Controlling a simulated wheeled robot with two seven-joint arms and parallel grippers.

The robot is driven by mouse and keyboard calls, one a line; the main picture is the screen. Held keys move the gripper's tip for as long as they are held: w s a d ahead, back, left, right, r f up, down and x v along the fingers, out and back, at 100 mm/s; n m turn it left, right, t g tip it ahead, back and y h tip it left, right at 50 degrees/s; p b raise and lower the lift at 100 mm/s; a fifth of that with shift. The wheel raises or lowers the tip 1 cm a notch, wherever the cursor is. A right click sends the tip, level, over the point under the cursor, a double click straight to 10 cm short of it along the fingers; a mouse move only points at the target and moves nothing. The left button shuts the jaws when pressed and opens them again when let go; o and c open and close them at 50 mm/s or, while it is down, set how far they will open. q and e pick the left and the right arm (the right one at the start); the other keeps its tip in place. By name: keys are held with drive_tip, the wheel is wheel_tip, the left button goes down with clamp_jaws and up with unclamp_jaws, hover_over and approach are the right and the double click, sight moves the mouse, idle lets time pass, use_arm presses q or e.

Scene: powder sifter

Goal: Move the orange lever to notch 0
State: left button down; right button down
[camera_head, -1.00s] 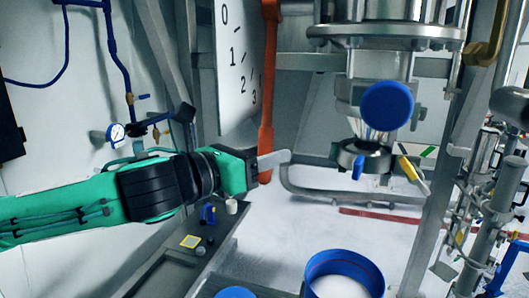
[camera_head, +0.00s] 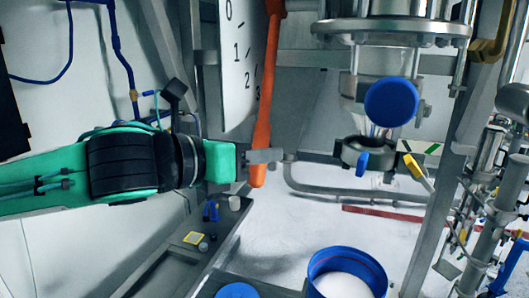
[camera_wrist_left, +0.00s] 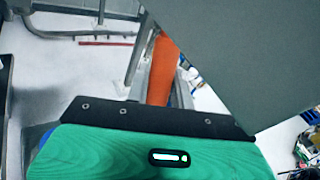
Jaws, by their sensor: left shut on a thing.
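The orange lever (camera_head: 264,95) hangs down from its top end at the right edge of the white scale board (camera_head: 235,80), its lower end leaning slightly left. In the left wrist view the lever (camera_wrist_left: 162,68) rises just beyond the dark edge of my gripper's body; the fingertips are hidden there. My right gripper is not in view.
Right of the lever stands a steel sifter with a blue round cap (camera_head: 391,103) and an open ring outlet. Below are a blue-rimmed tub of white powder (camera_head: 345,284) and a grey bench (camera_head: 220,245) with small parts. A steel post (camera_head: 443,170) stands at right.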

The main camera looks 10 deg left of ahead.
use_arm(q)
drive_tip(key=shift+s+a+r, duration=0.1)
drive_tip(key=shift+s+r, duration=0.25)
drive_tip(key=shift+s, duration=0.1)
drive_tip(key=c, duration=1.2)
unclamp_jaws()
drive_tip(key=shift+c, duration=0.2)
drive_tip(key=shift+f, duration=0.1)
drive_tip(key=shift+s+a, duration=0.2)
drive_tip(key=shift+a, duration=0.05)
drive_tip(key=b+v, duration=0.4)
drive_tip(key=v, duration=0.9)
drive_tip(key=shift+r, duration=0.4)
